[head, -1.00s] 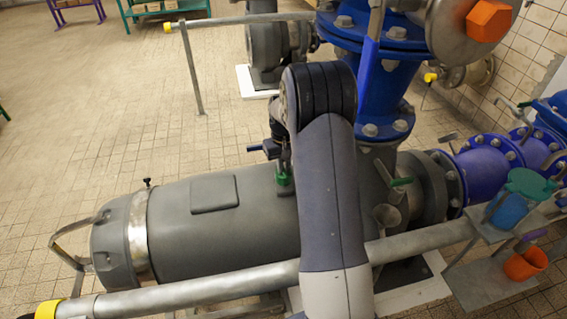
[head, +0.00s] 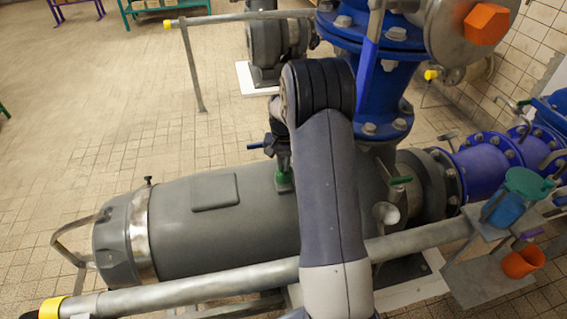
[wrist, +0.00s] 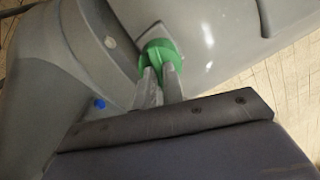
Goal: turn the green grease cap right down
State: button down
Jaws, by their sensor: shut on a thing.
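The green grease cap (wrist: 160,56) sits on the grey pump housing in the wrist view. My gripper (wrist: 158,80) is shut on it, with one finger on each side of the cap's near part. In the head view the green cap (head: 284,182) shows low on top of the grey housing, just left of my arm. How far down the cap sits cannot be told.
The grey motor body (head: 215,215) lies below and left of my arm. A steel rail (head: 215,284) crosses in front. Blue pipework (head: 385,90) rises at the right. A green lever (head: 401,180) is near the pump flange.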

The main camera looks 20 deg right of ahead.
jog(key=c, duration=1.5)
grip_release()
notch_tip(320, 180, up, 11)
jog(key=shift+f+p, duration=0.1)
jog(key=shift+p, duration=0.3)
notch_tip(320, 180, down, 11)
jog(key=shift+r+b, duration=0.1)
jog(key=shift+b, duration=0.3)
